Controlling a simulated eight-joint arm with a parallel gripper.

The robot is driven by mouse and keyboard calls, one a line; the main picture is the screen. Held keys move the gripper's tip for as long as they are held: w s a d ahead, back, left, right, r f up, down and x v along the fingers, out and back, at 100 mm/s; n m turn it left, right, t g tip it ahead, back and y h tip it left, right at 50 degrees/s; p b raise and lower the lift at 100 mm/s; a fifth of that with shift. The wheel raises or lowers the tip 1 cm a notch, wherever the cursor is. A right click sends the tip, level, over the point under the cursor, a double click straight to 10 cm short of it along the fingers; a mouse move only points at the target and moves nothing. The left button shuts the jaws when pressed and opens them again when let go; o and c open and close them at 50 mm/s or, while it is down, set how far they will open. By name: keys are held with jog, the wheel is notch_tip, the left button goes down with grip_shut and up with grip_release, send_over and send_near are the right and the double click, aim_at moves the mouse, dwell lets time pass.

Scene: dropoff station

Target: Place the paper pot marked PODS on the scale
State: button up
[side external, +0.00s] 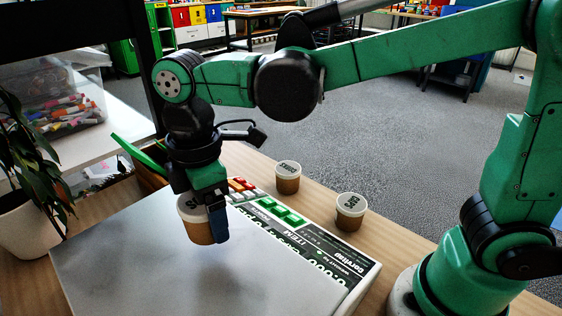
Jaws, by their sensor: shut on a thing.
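My gripper (207,215) is shut on a small brown paper pot (197,229) with a white lid. The pot is roughly upright, over the scale's grey plate (120,255). A faint dark patch on the plate below it suggests a small gap, but I cannot be sure. The lid's marking is mostly hidden by my gripper, so I cannot read whether it says PODS. Two similar pots stand on the table behind the scale: one farther pot (288,184) and one nearer pot (350,218). Their dark lid lettering is upside down and too small to read surely.
The scale's panel (290,240) has green and red keys and a display along its right edge. A potted plant (25,205) and a clear bin of markers (55,105) are at the left. Much of the plate is bare.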

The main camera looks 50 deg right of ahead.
jog(key=shift+f, duration=1.05)
jog(key=shift+f, duration=0.1)
jog(key=o, duration=1.4)
notch_tip(320, 180, up, 12)
jog(key=shift+f, duration=0.1)
jog(key=shift+d, duration=0.2)
jog(key=s+d+f+m+t, duration=0.1)
jog(key=d+f+m+t, duration=0.1)
jog(key=d+m, duration=0.3)
jog(key=d+f+m+t, duration=0.2)
jog(key=d+f+m, duration=0.2)
jog(key=d+m, duration=0.1)
jog(key=s+d+f+m+t, duration=0.1)
jog(key=d+f+m+t, duration=0.2)
jog(key=d+f+m, duration=0.1)
jog(key=shift+s+d+m, duration=0.3)
jog(key=shift+d+m, duration=0.2)
jog(key=shift+d, duration=0.2)
